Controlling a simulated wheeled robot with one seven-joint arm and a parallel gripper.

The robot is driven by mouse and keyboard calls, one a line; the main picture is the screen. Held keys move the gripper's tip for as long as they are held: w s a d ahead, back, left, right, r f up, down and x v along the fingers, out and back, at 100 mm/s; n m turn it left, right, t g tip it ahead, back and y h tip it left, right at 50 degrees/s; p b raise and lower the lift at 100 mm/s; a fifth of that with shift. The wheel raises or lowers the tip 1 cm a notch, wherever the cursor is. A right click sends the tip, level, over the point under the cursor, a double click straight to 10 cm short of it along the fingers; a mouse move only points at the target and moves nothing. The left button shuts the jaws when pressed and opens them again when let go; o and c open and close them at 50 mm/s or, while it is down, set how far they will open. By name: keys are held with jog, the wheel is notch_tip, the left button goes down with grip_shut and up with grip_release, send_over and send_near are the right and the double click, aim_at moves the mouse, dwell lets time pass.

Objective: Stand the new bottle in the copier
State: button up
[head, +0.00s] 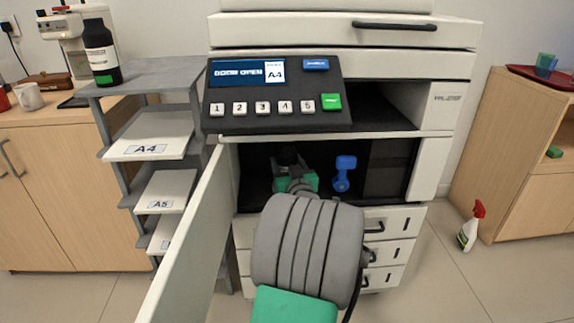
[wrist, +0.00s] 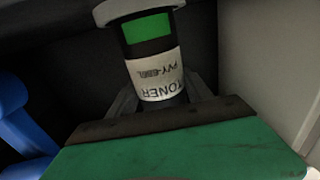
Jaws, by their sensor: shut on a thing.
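My gripper (head: 294,180) is inside the copier's (head: 345,62) open lower compartment. In the wrist view it is shut on a toner bottle (wrist: 150,52), a dark bottle with a green band and a white label reading TONER upside down. A pale round rim (wrist: 130,10) shows at the bottle's far end; I cannot tell whether the bottle rests on it. In the head view the held bottle is mostly hidden by my arm. A blue lever (head: 343,172) stands right of my gripper; blue also shows at left in the wrist view (wrist: 15,110).
The copier's door (head: 190,255) is swung open to the left. The panel (head: 275,95) reads DOOR OPEN. Another black bottle (head: 101,55) with a green band stands on the grey shelf (head: 150,72). A spray bottle (head: 471,228) is on the floor at right.

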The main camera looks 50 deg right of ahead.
jog(key=o, duration=1.7)
jog(key=shift+f, duration=0.1)
jog(key=shift+r+p, duration=0.3)
jog(key=shift+p, duration=0.1)
jog(key=shift+p+v, duration=0.45)
jog(key=shift+v, duration=5.6)
jog(key=shift+f, duration=0.2)
